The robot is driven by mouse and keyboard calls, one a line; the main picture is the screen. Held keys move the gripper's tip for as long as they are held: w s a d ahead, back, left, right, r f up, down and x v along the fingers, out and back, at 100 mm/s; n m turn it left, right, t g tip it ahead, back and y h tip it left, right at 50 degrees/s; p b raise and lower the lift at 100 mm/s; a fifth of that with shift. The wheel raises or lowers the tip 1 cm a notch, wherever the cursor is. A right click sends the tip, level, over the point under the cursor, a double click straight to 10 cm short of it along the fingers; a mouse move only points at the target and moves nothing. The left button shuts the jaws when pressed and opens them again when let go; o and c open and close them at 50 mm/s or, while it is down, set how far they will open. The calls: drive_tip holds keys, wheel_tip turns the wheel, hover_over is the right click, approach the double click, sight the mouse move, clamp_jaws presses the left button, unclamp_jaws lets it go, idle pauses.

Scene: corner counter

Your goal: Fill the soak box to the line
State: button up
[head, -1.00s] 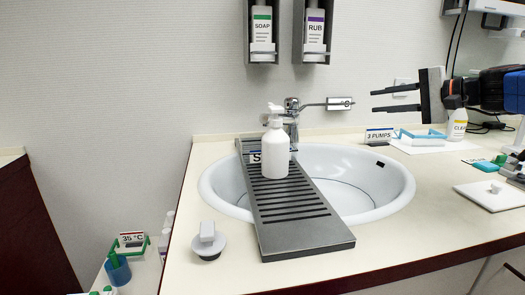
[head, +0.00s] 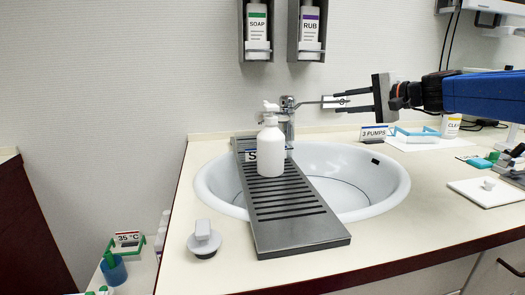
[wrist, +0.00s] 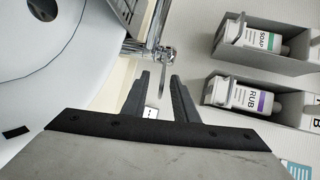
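My gripper (head: 332,101) is open, and its two fingers point left at the end of the tap lever (head: 310,103). The lever's end plate appears between the fingertips; I cannot tell whether they touch it. In the wrist view, the open fingers (wrist: 160,90) point toward the metal tap (wrist: 160,55). The tap (head: 287,120) stands behind the white sink (head: 372,190); no running water shows. No soak box with a line is clearly recognisable. A light-blue-edged item (head: 415,133) lies on a white sheet at the right; I cannot tell if it is the box.
A slatted grey board (head: 300,235) spans the sink, bearing a white pump bottle (head: 270,155). A grey-white stopper-like piece (head: 204,240) sits front left. Wall dispensers of soap (head: 257,30) and rub (head: 309,30) hang above. A "3 PUMPS" card (head: 374,132) stands right of the sink.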

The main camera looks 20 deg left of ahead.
drive_tip(key=shift+w+a+r, duration=0.1)
drive_tip(key=shift+a+r, duration=0.1)
drive_tip(key=shift+r, duration=0.45)
drive_tip(key=shift+w+a+r, duration=0.1)
drive_tip(key=shift+a+r, duration=0.1)
drive_tip(key=shift+r, duration=0.5)
drive_tip(key=shift+w+a+r, duration=0.1)
drive_tip(key=shift+a+r, duration=0.1)
drive_tip(key=shift+r, duration=0.45)
idle(6.0)
